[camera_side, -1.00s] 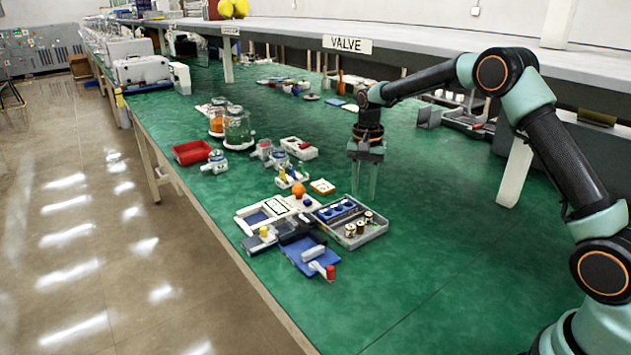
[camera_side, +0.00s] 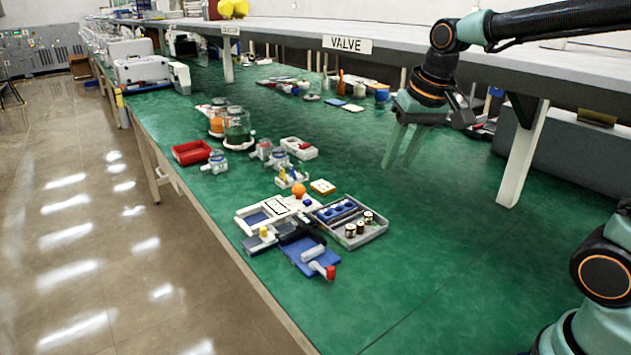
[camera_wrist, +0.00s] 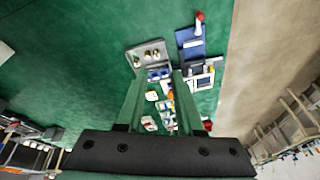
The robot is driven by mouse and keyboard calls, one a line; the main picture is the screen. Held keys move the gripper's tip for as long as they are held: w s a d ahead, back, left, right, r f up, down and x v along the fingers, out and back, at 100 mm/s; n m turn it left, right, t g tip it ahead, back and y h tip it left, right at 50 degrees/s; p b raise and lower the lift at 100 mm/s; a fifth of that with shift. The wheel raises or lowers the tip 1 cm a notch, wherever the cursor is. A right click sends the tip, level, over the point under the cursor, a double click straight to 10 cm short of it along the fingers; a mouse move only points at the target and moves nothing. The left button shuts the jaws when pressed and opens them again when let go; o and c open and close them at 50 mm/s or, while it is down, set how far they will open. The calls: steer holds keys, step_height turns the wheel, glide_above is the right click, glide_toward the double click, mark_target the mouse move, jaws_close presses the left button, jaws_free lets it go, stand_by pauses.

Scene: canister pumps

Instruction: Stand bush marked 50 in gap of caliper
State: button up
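Several small dark bushes with pale tops (camera_side: 360,227) stand in the right part of a grey tray (camera_side: 375,236); their marks are too small to read, so I cannot tell which is 50. They also show in the wrist view (camera_wrist: 148,54). Left of the tray lies a dark device with a blue plate (camera_side: 305,258) and a red-tipped white part, perhaps the caliper; its gap is not clear. It also shows in the wrist view (camera_wrist: 190,38). My gripper (camera_side: 397,165) is open and empty, tilted in the air behind and right of the tray.
A white frame with a blue inset (camera_side: 258,217) adjoins the dark device. Blue holders (camera_side: 338,210) sit in the tray's left part. An orange ball (camera_side: 299,190), jars (camera_side: 237,128) and a red bin (camera_side: 192,152) stand farther back. The green bench right of the tray is clear.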

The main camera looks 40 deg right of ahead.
steer(key=s+a+f+n+t, duration=0.1)
steer(key=s+n, duration=0.3)
steer(key=s, duration=0.5)
steer(key=shift+a+f+t, duration=0.3)
steer(key=shift+a+t, duration=0.2)
steer(key=shift+a, duration=0.1)
steer(key=shift+o, duration=0.2)
steer(key=m+g, duration=0.6)
steer(key=m, duration=1)
glide_above(360, 223)
step_height(360, 223, down, 12)
step_height(360, 223, down, 12)
steer(key=shift+s+r, duration=0.1)
jaws_close()
